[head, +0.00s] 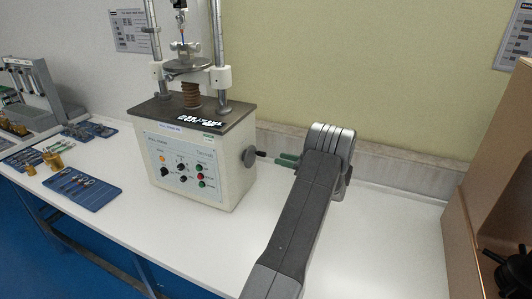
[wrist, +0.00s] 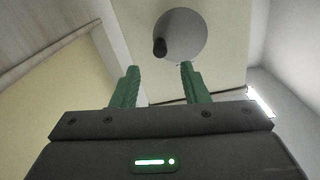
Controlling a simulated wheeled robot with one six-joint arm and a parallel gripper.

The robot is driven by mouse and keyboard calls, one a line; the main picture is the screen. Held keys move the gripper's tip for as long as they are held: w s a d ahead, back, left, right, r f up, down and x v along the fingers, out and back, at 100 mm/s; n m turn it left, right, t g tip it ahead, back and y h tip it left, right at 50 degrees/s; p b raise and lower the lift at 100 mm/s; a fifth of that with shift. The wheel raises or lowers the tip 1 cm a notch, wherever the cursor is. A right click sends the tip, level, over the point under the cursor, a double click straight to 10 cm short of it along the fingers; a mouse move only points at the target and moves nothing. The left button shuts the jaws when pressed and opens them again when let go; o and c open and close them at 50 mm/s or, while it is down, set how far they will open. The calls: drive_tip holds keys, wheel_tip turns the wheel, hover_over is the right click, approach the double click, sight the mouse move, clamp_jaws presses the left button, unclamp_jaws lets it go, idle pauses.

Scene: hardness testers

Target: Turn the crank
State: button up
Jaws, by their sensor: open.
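The crank (head: 249,158) is a grey disc with a small black handle (head: 261,154) on the right side of the tester's cream box (head: 212,172). In the wrist view the crank disc (wrist: 187,38) shows beyond the fingertips, with its dark handle knob (wrist: 160,47) towards the left of the disc. My gripper (head: 284,159) has green fingers and sits just right of the crank, pointing at it. In the wrist view my gripper (wrist: 159,68) is open and empty, and the knob lies roughly in line with the gap between the fingers. I cannot tell whether they touch.
The tester's posts and round plate (head: 187,65) rise above the box. Blue trays (head: 82,190) with small parts and another machine (head: 35,85) stand to the left. A brown cabinet (head: 485,160) stands at the right.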

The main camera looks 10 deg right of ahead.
sight(264, 155)
drive_tip(key=p+x, duration=0.2)
drive_tip(key=x, duration=0.6)
drive_tip(key=shift+w+a, duration=0.15)
drive_tip(key=shift+a, duration=0.05)
clamp_jaws()
